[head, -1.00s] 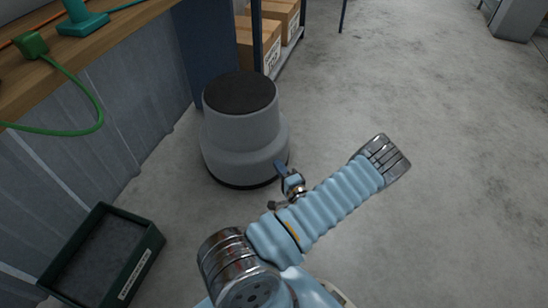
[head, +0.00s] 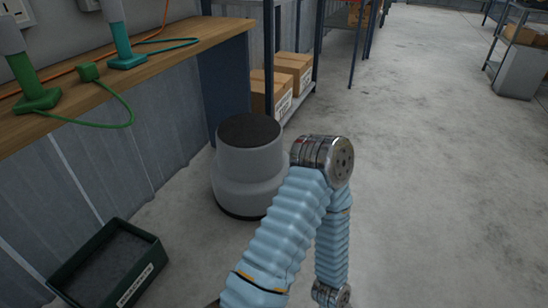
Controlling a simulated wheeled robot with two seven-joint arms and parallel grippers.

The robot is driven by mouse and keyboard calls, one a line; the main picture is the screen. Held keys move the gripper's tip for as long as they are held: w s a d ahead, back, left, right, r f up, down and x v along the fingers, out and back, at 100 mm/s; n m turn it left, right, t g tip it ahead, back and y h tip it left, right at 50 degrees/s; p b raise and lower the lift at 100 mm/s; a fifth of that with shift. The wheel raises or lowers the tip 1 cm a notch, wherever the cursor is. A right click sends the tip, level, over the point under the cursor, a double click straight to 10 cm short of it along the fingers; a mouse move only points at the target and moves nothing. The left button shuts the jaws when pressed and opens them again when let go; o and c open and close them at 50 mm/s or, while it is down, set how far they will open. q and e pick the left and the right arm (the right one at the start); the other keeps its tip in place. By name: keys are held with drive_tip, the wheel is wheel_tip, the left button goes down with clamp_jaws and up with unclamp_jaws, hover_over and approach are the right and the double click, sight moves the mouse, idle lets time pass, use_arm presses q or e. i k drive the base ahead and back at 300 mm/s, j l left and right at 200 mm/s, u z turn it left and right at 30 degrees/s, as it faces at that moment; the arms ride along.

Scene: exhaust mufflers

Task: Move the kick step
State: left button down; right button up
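The kick step (head: 243,172) is a grey, round, stepped stool with a black top. It stands upright on the concrete floor, left of centre, close to the workbench. One of my arms, in a light blue ribbed sleeve with metal joints, rises from the bottom and bends in front of the stool's right side, hiding part of its right edge. No gripper shows clearly in the head view now.
A wooden workbench (head: 172,47) with green and teal tools runs along the left. A dark green bin (head: 146,284) lies on the floor at the lower left. A shelf with cardboard boxes (head: 284,97) stands behind the stool. The floor (head: 430,170) at right is clear.

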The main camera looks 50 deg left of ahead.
sight(251, 163)
drive_tip(key=i+u, duration=0.15)
drive_tip(key=u, duration=0.2)
drive_tip(key=i+u, duration=0.15)
drive_tip(key=u, duration=0.25)
drive_tip(key=i+l+u, duration=0.1)
drive_tip(key=u, duration=0.25)
drive_tip(key=i, duration=0.05)
